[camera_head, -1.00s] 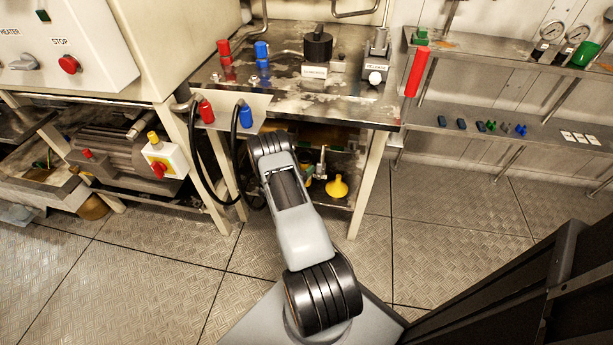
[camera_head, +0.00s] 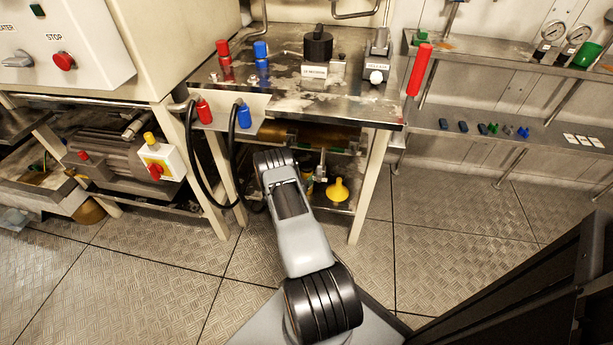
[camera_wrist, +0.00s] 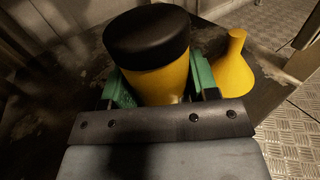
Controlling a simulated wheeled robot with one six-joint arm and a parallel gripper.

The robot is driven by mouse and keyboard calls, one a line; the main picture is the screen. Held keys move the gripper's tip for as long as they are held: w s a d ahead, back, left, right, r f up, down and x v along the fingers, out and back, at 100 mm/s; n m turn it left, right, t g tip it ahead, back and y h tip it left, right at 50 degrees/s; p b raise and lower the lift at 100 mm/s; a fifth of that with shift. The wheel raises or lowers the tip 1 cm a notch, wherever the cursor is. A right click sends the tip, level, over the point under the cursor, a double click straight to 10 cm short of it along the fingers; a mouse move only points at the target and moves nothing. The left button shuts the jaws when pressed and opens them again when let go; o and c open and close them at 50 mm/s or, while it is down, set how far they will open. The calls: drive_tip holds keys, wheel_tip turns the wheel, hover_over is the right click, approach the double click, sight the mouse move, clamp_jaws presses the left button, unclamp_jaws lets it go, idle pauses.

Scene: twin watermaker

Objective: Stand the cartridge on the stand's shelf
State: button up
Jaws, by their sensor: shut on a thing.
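The cartridge (camera_wrist: 150,80) is a yellow cylinder with a wide black cap, seen close in the wrist view. My gripper (camera_wrist: 162,92) is shut on it, with a green finger on each side. The cartridge looks roughly upright. Its lower end is hidden behind the gripper, so I cannot tell if it touches the shelf. The stand's lower shelf (camera_wrist: 45,100) shows as a dark worn surface around it. In the head view my arm reaches under the steel worktop and hides most of the gripper; the shelf (camera_head: 345,205) shows beside the yellow funnel.
The yellow funnel (camera_wrist: 234,68) stands close right of the cartridge, also in the head view (camera_head: 337,189). The worktop (camera_head: 340,98) lies overhead, with a stand leg (camera_head: 369,190) to the right. Black hoses (camera_head: 192,165) hang left of my arm. Open floor (camera_head: 450,220) lies right.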

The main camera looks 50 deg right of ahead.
drive_tip(key=shift+f, duration=0.15)
drive_tip(key=o, duration=1.2)
